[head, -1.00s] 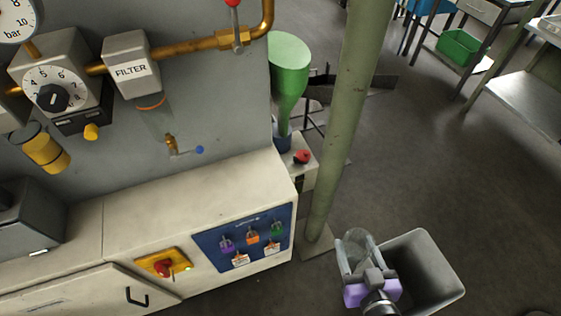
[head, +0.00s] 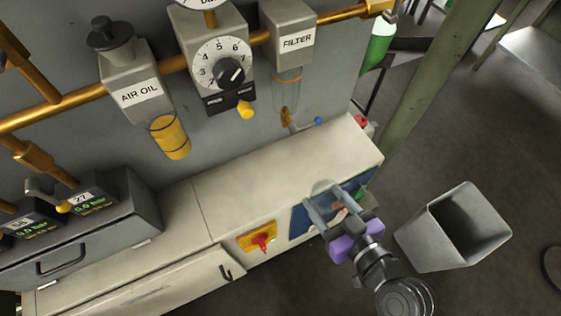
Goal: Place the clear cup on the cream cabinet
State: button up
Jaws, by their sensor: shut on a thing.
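The clear cup (head: 324,187) is faint and see-through, held between the fingers of my gripper (head: 328,203). My gripper is shut on it. In the picture the cup overlaps the front edge of the cream cabinet (head: 265,184), near its right end. I cannot tell how high the cup is above the cabinet top. My gripper covers part of the blue panel on the cabinet's front. The cup's lower part is hard to make out.
The cabinet top is mostly bare. Above it hang the filter (head: 289,45) with its clear bowl and a small blue-tipped valve (head: 318,121). A dark grey box (head: 95,225) stands at left. A grey bin (head: 425,242) and green post (head: 432,80) are at right.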

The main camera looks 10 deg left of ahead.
jog(key=w+a+p, duration=0.4)
jog(key=w+a, duration=0.7)
jog(key=w, duration=0.5)
notch_tip(320, 180, down, 7)
jog(key=shift+d+r+b, duration=0.1)
jog(key=shift+r+b, duration=0.1)
jog(key=shift+b, duration=0.15)
jog(key=shift+w+f, duration=0.15)
jog(key=shift+f, duration=0.15)
jog(key=shift+f, duration=0.15)
jog(key=o, duration=1.5)
